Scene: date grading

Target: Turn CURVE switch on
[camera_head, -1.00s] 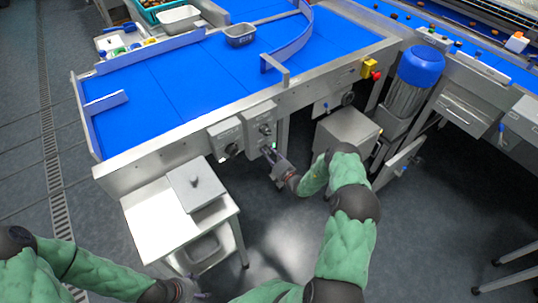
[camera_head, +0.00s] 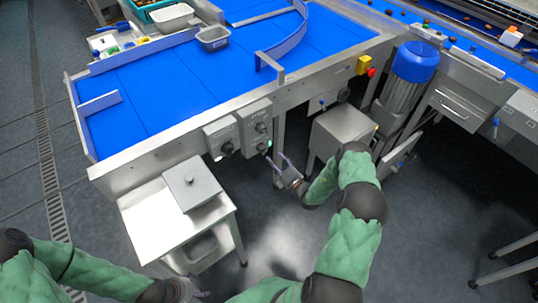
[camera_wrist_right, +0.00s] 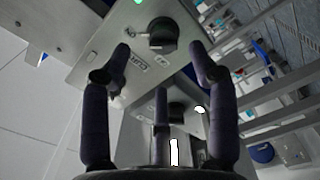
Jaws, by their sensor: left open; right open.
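Two grey switch boxes hang on the conveyor's front side: a left box (camera_head: 220,132) and a right box (camera_head: 250,116). Each has dark knobs. A small green light (camera_head: 270,143) glows low on the right box. My right gripper (camera_head: 279,163) is open and empty, just below and right of that box, apart from it. In the right wrist view, the open fingers (camera_wrist_right: 160,75) point at a box face with a black rotary knob (camera_wrist_right: 163,34), a green light (camera_wrist_right: 138,2) and a label (camera_wrist_right: 138,63) too blurred to read surely. My left gripper (camera_head: 196,293) is at the bottom edge, away from the boxes.
A steel side table (camera_head: 150,228) with a lidded box (camera_head: 191,184) stands left of my right gripper. A steel cabinet (camera_head: 340,133) and a blue-capped motor (camera_head: 415,62) stand to the right. The blue conveyor belt (camera_head: 170,95) lies above the boxes. A conveyor leg is close to my right gripper.

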